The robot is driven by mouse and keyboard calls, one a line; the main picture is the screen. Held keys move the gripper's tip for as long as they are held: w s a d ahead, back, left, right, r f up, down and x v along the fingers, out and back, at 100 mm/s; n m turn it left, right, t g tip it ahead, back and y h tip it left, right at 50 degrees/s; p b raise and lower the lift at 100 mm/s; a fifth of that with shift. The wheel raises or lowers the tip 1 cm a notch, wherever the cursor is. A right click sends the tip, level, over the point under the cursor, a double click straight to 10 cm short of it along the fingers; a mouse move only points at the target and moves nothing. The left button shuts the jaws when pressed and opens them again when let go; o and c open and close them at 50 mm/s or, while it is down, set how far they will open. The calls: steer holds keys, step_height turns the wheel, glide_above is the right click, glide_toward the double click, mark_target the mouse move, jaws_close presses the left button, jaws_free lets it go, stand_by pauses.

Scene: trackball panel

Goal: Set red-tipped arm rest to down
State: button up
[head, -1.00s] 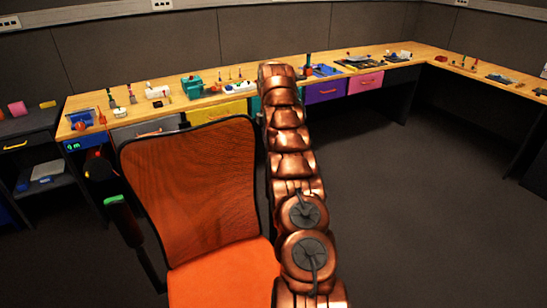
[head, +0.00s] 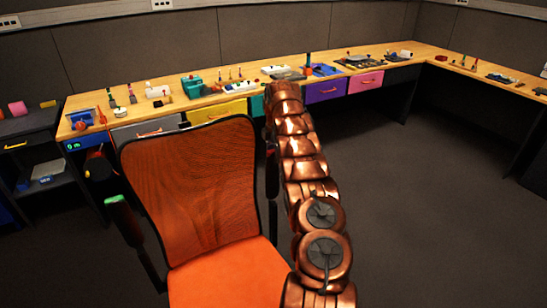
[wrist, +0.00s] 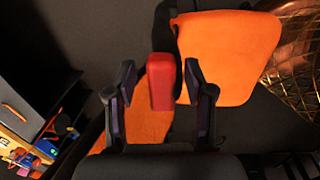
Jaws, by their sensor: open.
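The orange chair (head: 193,185) stands in front of the long desk, its back toward the desk. In the wrist view, the red-tipped arm rest (wrist: 160,82) lies between the two spread fingers of my gripper (wrist: 161,88). The fingers stand apart from it on both sides, and its height against them is hard to judge. In the head view, a dark part of this arm rest (head: 271,175) shows beside my copper arm, which hides my gripper. The other arm rest has a green tip (head: 114,199) and is on the chair's left side.
The wooden desk (head: 235,95) behind the chair carries several small objects and has coloured drawers. A dark side unit (head: 30,150) stands at the left. The grey floor (head: 430,210) to the right of my arm is clear.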

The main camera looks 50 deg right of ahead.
steer(key=shift+f, duration=1.15)
steer(key=shift+w, duration=0.1)
steer(key=shift+c, duration=0.2)
jaws_close()
